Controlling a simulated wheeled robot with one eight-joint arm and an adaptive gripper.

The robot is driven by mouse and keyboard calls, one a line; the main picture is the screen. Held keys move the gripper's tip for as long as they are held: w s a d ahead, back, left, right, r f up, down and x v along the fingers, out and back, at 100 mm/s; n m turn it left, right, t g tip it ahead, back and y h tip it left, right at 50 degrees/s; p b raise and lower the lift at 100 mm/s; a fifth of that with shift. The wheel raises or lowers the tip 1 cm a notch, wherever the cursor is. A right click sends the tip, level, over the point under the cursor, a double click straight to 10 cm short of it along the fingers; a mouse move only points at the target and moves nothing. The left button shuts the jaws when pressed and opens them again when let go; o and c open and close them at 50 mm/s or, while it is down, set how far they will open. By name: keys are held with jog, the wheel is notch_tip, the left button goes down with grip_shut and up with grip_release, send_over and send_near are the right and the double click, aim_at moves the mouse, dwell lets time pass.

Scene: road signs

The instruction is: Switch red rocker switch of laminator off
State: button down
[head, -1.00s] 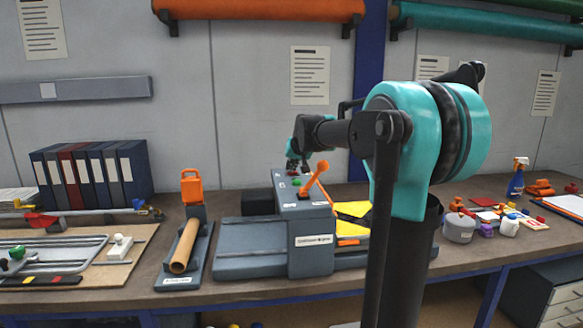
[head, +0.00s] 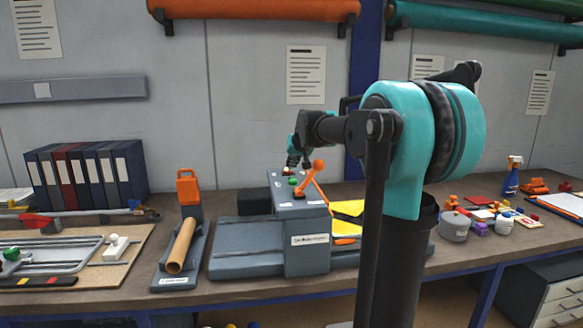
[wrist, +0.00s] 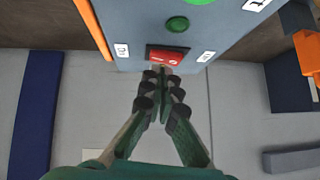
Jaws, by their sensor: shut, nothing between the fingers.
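The laminator (head: 308,238) is a grey machine on the bench in the head view, with an orange lever (head: 310,182) on its right side. In the wrist view its top panel (wrist: 213,40) shows a red rocker switch (wrist: 167,57) between two white labels, and green buttons (wrist: 177,24). My gripper (wrist: 166,72) is shut and empty, its fingertips at the near edge of the red switch. I cannot tell whether they touch it. The fingertips cover part of the switch edge. In the head view my gripper (head: 292,160) is small, just above the back of the laminator top.
An orange-handled stand with a brown roll (head: 181,246) is left of the laminator. Binders (head: 85,177) stand farther left. Yellow sheets (head: 347,209) lie to the right behind my arm. A spray bottle (head: 513,176) and small parts are at the far right.

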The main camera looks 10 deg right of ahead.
jog(key=r, duration=0.3)
jog(key=shift+d, duration=0.2)
jog(key=v, duration=1)
jog(key=x, duration=0.3)
jog(key=a+x, duration=0.1)
jog(key=x, duration=0.5)
jog(key=shift+w+a, duration=0.2)
jog(key=f, duration=0.3)
jog(key=shift+w+a+f, duration=0.1)
jog(key=shift+w+a, duration=0.05)
jog(key=shift+a, duration=0.1)
jog(key=shift+f, duration=0.5)
